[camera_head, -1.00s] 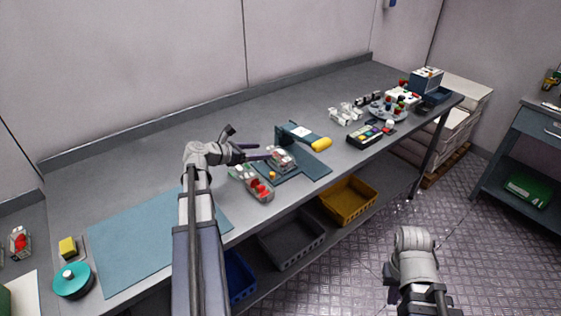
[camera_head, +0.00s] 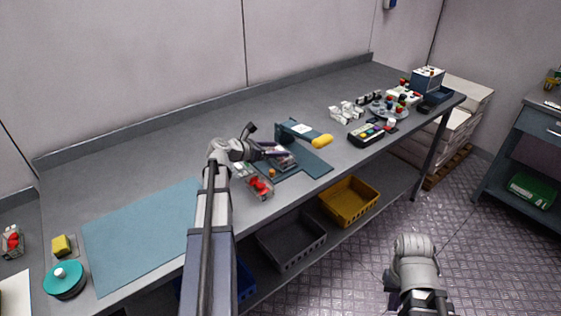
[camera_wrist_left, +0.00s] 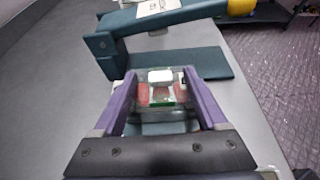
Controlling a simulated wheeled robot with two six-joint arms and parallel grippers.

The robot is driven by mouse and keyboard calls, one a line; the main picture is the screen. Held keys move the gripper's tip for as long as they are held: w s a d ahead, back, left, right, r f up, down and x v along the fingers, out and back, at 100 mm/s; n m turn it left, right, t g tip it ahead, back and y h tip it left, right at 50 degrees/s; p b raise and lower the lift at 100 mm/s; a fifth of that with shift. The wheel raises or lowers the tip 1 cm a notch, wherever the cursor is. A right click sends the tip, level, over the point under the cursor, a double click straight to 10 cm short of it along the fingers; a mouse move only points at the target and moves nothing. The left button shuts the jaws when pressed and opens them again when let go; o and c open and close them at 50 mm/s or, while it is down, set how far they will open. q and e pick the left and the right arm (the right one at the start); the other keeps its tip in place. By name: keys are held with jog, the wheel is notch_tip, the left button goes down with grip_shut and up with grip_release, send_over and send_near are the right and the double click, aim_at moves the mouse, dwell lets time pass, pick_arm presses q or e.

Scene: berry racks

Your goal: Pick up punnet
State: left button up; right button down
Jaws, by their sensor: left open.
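A clear punnet with red contents and a white and green top (camera_wrist_left: 160,95) sits on the dark teal device on the bench. It also shows in the head view (camera_head: 284,163), partly covered by my gripper. My left gripper (camera_wrist_left: 160,74) is open, with its purple fingers on either side of this punnet. I cannot tell whether they touch it. In the head view my left gripper (camera_head: 276,152) reaches over the device from the left. A second punnet with red berries (camera_head: 260,188) stands near the bench's front edge. My right arm is low at the right; its fingers cannot be made out.
The teal device (camera_head: 312,168) has a raised arm and a yellow handle (camera_head: 322,141). A blue mat (camera_head: 140,238) lies at left, with a teal round tub (camera_head: 65,281) beside it. A black tray of coloured items (camera_head: 368,133) stands right. Crates sit below the bench.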

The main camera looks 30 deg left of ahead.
pick_arm(q)
jog(key=shift+s, duration=0.1)
grip_shut()
dwell(0.4)
dwell(0.8)
